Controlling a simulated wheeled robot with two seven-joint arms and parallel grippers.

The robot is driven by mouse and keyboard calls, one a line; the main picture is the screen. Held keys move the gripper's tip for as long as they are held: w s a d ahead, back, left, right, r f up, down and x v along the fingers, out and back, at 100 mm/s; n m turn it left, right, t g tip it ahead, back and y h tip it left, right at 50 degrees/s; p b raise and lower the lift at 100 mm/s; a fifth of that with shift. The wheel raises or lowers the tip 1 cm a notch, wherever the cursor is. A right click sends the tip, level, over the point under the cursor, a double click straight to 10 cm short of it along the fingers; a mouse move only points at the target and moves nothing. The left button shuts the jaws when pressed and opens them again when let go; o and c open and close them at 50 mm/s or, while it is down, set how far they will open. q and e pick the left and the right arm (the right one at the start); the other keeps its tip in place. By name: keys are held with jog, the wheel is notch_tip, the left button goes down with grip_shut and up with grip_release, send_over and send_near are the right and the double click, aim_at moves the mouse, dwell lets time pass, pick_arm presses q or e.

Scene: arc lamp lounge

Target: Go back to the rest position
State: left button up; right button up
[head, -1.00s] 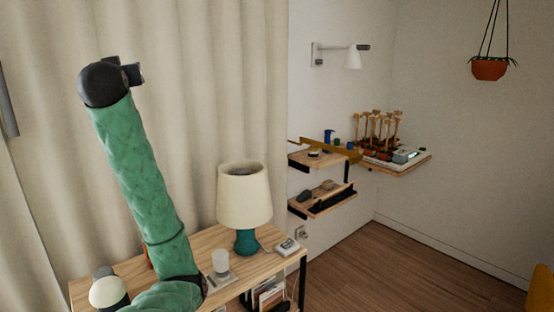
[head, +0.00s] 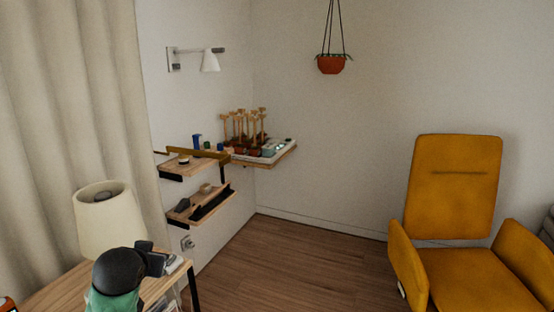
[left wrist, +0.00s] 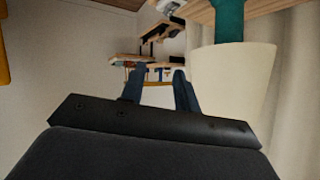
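My left gripper (left wrist: 159,72) shows in the left wrist view with its two dark fingers apart and nothing visible between them. In that view a cream lampshade is close by on the right, and the view is upside down. In the head view my left arm, with a green sleeve and black end, shows at the lower left, in front of the table lamp. The fingers cannot be made out there. My right gripper is in neither view.
The table lamp (head: 107,222) stands on a wooden table (head: 60,291). Wall shelves (head: 197,206) and a corner shelf with plants (head: 285,156) are beyond. A yellow armchair (head: 455,190) stands right. Open floor (head: 290,262) lies between. A hanging pot (head: 331,65) is above.

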pick_arm(q)
jog(key=s+d+f+m+g+h, duration=0.1)
jog(key=s+d+f+g, duration=0.1)
jog(key=s+d+f, duration=0.55)
jog(key=s+d+f+g+h+p, duration=0.1)
jog(key=s+d+f+g, duration=0.25)
jog(key=s+f, duration=0.6)
jog(key=s+d+f+m+g+h, duration=0.1)
jog(key=s+d+f+h, duration=0.1)
jog(key=s+d+f, duration=0.65)
jog(key=s+a+f+g, duration=0.1)
jog(key=s+f+g, duration=0.1)
jog(key=s+f, duration=0.6)
jog(key=shift+s+a+g+p, duration=0.25)
jog(key=shift+s+g+p, duration=0.15)
jog(key=shift+s, duration=0.4)
jog(key=shift+a, duration=0.1)
